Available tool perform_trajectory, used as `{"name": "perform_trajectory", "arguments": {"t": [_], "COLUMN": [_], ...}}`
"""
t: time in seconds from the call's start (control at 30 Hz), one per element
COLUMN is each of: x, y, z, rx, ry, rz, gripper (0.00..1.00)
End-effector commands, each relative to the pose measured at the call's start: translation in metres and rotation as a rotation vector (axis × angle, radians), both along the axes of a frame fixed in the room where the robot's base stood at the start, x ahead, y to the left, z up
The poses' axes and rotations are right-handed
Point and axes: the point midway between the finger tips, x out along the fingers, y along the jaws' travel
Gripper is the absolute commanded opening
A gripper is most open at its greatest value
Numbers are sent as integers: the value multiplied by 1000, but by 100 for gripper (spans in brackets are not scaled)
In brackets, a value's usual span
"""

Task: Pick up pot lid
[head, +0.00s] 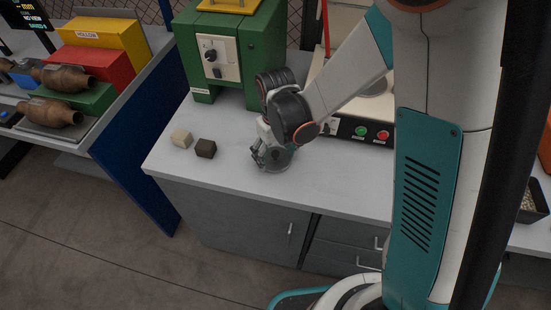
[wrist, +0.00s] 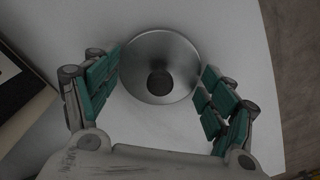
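The pot lid is a round, shiny grey metal disc with a dark knob at its centre, and it shows in the wrist view (wrist: 180,52). In the head view the lid (head: 281,160) sits on the white counter (head: 335,185), partly hidden by my gripper. My gripper (head: 260,156) is low over the lid, pointing down. In the wrist view my gripper (wrist: 161,68) is open, with one green-padded finger at the left of the lid and one at the right. Nothing is held between the fingers.
A pale cube (head: 181,138) and a dark brown cube (head: 206,148) lie left of my gripper. A green machine (head: 235,50) stands behind. A control panel with green and red buttons (head: 371,134) is at the right. The counter's front is clear.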

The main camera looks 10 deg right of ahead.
Motion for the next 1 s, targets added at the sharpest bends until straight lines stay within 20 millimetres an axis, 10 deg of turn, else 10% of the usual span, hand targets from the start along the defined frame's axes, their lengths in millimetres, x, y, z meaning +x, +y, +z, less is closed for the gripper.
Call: {"name": "perform_trajectory", "arguments": {"t": [0.13,0.67,0.77,1.0], "x": [0,-1,-1,0], "y": [0,-1,-1,0], "z": [0,2,9,47], "rx": [0,-1,-1,0], "ry": [0,2,2,1], "rz": [0,0,0,0], "gripper": [33,31,1,0]}}
